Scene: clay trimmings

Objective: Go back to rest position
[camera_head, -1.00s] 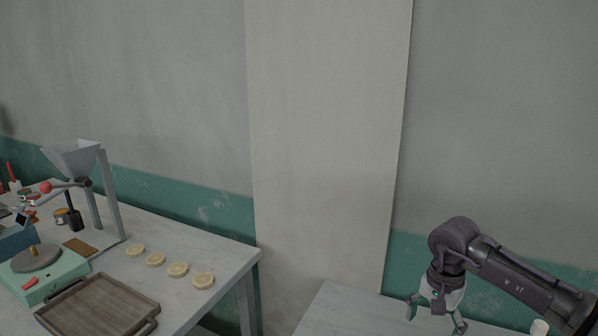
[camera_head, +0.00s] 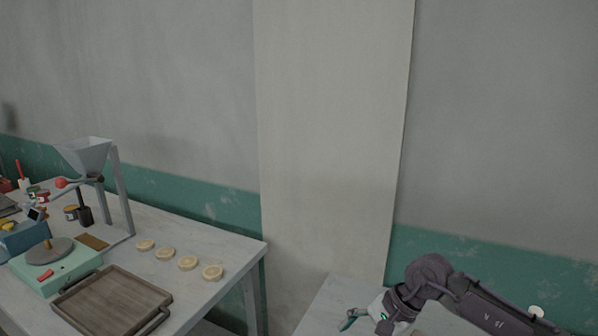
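My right gripper (camera_head: 352,319) is at the lower right, above or beside the right-hand table, tilted with its fingers toward the left. One teal-tipped finger shows; the other is hidden or cut off by the frame's bottom edge, so its opening is unclear. I see nothing held in the visible part. My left gripper is not in view.
On the left table (camera_head: 215,252) are a wooden tray (camera_head: 68,302), several pale discs (camera_head: 187,263), a funnel on a stand (camera_head: 84,153) and a green scale (camera_head: 72,269). The right-hand table (camera_head: 334,297) looks bare where visible. A wall stands behind.

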